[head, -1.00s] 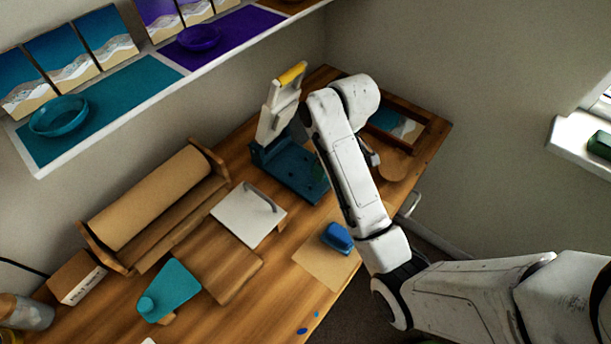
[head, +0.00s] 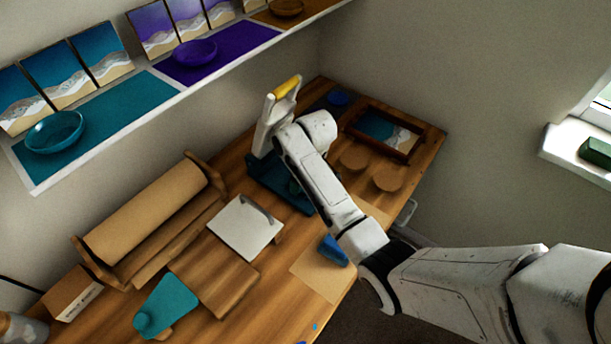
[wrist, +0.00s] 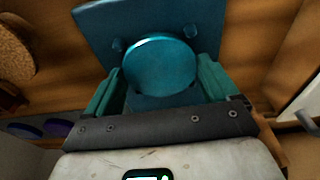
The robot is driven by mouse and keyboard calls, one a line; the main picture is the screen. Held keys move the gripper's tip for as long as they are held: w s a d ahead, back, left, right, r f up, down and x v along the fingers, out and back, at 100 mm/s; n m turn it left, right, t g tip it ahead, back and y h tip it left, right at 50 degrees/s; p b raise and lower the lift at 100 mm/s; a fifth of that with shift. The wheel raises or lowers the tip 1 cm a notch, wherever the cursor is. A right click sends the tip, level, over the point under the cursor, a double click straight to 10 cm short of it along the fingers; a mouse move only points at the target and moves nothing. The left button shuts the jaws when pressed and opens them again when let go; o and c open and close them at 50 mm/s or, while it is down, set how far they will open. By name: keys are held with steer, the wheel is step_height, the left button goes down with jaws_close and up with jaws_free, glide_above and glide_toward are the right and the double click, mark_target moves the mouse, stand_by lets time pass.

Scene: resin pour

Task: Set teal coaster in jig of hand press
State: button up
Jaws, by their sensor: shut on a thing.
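The round teal coaster (wrist: 160,64) lies between the teal fingers of my gripper (wrist: 162,82) in the wrist view. My gripper is shut on it, directly over the dark blue base (wrist: 96,22) of the hand press. Small round pegs (wrist: 117,45) on the base show beside the coaster. I cannot tell whether the coaster touches the jig. In the head view the hand press (head: 262,138) has a yellow-tipped lever (head: 287,88) raised.
A framed picture (head: 385,130) and cork discs (head: 389,178) are right of the press. A white board with a handle (head: 245,228) and a paper roll (head: 145,212) are left. A blue block (head: 333,250) sits on a brown sheet (head: 318,275) at the front edge.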

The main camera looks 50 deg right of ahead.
steer(key=o, duration=0.8)
steer(key=shift+f, duration=0.15)
steer(key=r, duration=0.4)
steer(key=s+r, duration=0.1)
steer(key=r, duration=0.3)
steer(key=r+b, duration=0.1)
steer(key=r, duration=0.3)
steer(key=shift+s+r, duration=0.1)
steer(key=shift+s, duration=0.3)
